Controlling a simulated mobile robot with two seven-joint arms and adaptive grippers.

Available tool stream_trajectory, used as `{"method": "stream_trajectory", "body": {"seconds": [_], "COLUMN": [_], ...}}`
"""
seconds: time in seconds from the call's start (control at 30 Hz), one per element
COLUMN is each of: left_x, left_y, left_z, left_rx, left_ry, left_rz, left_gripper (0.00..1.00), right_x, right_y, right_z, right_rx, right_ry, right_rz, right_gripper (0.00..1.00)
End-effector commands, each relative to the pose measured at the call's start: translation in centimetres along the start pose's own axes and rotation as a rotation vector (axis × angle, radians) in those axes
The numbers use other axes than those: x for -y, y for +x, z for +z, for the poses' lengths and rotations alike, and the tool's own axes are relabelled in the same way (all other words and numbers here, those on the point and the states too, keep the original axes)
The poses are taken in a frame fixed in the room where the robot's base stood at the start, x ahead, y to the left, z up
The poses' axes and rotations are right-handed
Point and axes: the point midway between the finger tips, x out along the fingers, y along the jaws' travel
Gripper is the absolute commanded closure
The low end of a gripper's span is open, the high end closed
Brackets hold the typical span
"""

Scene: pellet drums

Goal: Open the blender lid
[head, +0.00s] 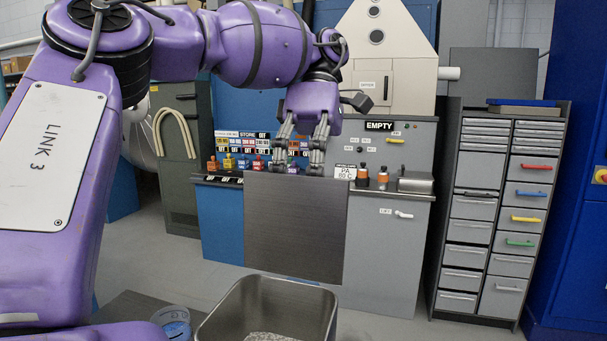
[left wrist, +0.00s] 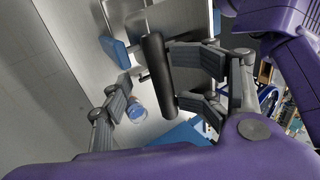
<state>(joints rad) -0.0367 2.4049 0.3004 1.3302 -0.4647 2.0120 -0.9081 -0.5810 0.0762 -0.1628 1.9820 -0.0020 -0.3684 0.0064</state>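A flat dark-grey metal panel (head: 295,225), which looks like the blender lid, stands upright before the counter in the head view. My left gripper (head: 303,150) is at its top edge, fingers pointing down. In the left wrist view a dark round bar (left wrist: 158,75), like a handle, lies between the fingers of my left gripper (left wrist: 160,95). The fingers are spread, with a gap visible on the left side of the bar; whether the right fingers touch it I cannot tell. The bar's mounting is partly hidden. My right gripper is not in view.
A steel bin (head: 270,300) with pale pellets stands in front, with a blue-rimmed bucket (head: 172,322) left of it. A drawer cabinet (head: 475,208) stands right. Floor between is clear.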

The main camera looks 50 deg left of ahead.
Motion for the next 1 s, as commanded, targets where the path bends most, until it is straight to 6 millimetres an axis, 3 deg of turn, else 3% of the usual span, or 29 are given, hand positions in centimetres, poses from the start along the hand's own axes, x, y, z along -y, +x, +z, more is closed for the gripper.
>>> {"method": "stream_trajectory", "body": {"seconds": [1.0], "left_x": [0.27], "left_y": [-0.3], "left_z": [-0.11], "left_rx": [-0.001], "left_ry": [-0.007], "left_rz": [0.009], "left_gripper": [0.65], "right_x": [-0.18], "right_y": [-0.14], "right_z": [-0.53], "right_rx": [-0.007], "right_ry": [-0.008], "right_rz": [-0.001], "right_gripper": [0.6]}}
